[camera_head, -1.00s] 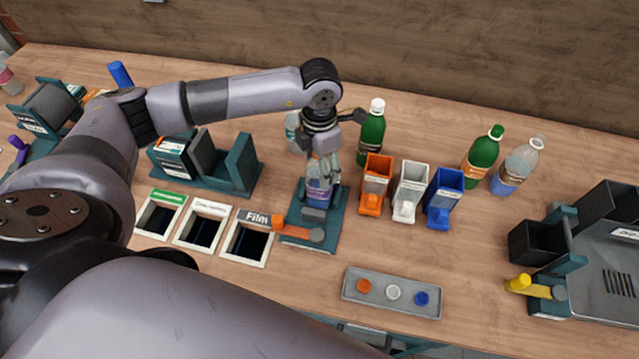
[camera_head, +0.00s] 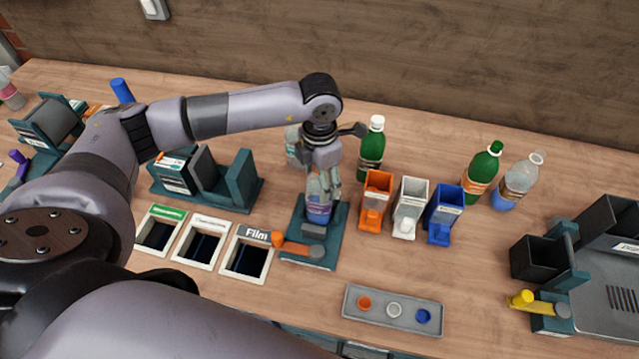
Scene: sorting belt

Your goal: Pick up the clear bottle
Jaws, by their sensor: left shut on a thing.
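My left gripper (camera_head: 319,197) points down over a teal stand (camera_head: 329,245) near the middle of the head view. It is shut on a clear bottle (camera_head: 318,213) with a blue-purple lower part, which is upright at the stand. The fingers hide much of its upper part, and I cannot tell whether its base touches the stand. A pale clear bottle (camera_head: 293,146) is partly hidden behind my left gripper. My right gripper is not in view.
Green bottles (camera_head: 371,150) stand behind the orange (camera_head: 376,196), white and blue dispensers. An orange lever (camera_head: 300,249) is at the stand's front. Framed openings (camera_head: 247,257) lie to the left, a grey button tray (camera_head: 393,310) in front. Bare table separates the dispensers from the right-hand machine.

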